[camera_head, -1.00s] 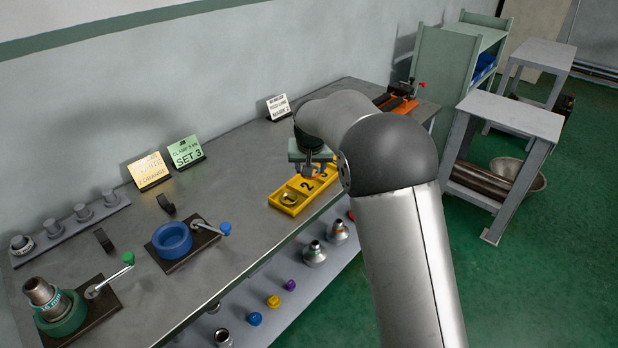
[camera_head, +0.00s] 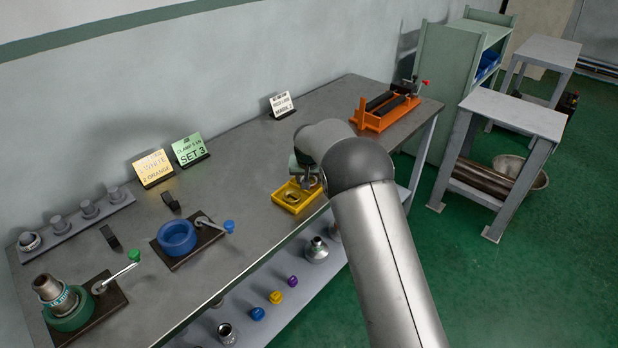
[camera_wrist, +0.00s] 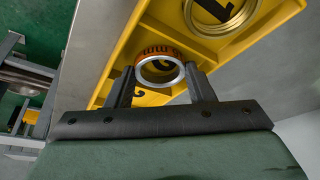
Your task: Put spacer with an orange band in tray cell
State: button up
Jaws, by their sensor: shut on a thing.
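My gripper (camera_wrist: 160,72) is shut on the spacer with an orange band (camera_wrist: 152,51), a short ring with a pale metal rim. In the wrist view the spacer sits between the two fingertips, in front of the yellow tray (camera_wrist: 99,88). I cannot tell whether it touches the tray. Cell 1 of the tray holds another ring (camera_wrist: 252,75), brass-coloured inside. In the head view my gripper (camera_head: 308,180) is over the far part of the tray (camera_head: 292,210); my arm hides that part and the spacer.
A blue ring vise (camera_head: 177,237) and a green one (camera_head: 70,310) holding a pipe fitting stand left on the bench. An orange vise (camera_head: 372,122) stands at the far end. Cards (camera_head: 190,150) stand along the wall. A lower shelf holds several caps and fittings.

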jog(key=shift+f, duration=0.15)
jog(key=o, duration=0.7)
